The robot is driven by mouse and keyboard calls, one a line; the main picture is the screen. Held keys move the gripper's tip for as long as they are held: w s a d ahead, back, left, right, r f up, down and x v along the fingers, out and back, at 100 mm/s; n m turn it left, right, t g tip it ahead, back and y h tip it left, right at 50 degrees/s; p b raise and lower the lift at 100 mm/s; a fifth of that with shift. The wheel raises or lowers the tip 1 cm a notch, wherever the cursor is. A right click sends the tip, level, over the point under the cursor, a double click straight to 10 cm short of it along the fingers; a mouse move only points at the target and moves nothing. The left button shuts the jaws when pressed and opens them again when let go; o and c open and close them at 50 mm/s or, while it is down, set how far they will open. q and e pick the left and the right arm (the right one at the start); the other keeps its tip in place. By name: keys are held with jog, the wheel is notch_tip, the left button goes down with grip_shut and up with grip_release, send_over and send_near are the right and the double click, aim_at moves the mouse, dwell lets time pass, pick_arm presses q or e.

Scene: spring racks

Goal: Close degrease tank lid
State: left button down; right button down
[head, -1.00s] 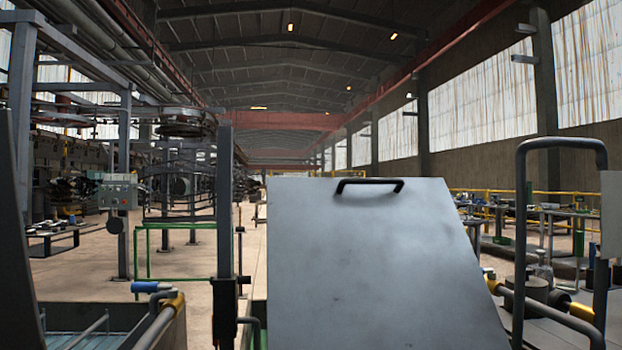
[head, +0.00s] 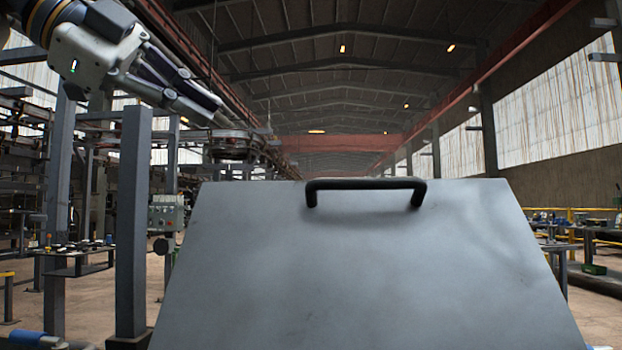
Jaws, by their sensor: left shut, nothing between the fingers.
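The degrease tank lid (head: 350,265) is a large grey metal panel filling the lower middle of the head view. It stands raised and tilted, its broad face towards me. A black bar handle (head: 366,184) sits near its top edge. My left gripper (head: 218,112) is at the upper left, shut and empty, pointing down to the right. In the picture it is above and left of the handle, apart from the lid. The tank under the lid is hidden. My right gripper is not in view.
A grey steel post (head: 131,225) stands left of the lid. A control box (head: 166,213) is behind it. A work table (head: 75,250) with small parts is at the left, and yellow railing (head: 572,214) is at the right. Open floor shows at both sides.

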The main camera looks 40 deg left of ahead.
aim_at(249, 183)
pick_arm(q)
jog(key=x, duration=0.3)
jog(key=a+x, duration=0.1)
jog(key=x, duration=0.2)
jog(key=f+x, duration=0.1)
jog(key=x, duration=0.3)
jog(key=shift+a, duration=0.15)
jog(key=shift+w+a+f, duration=0.3)
jog(key=shift+w+f, duration=0.05)
jog(key=shift+w, duration=0.1)
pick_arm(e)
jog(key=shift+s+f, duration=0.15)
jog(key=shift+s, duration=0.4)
pick_arm(q)
jog(key=shift+w+f, duration=0.1)
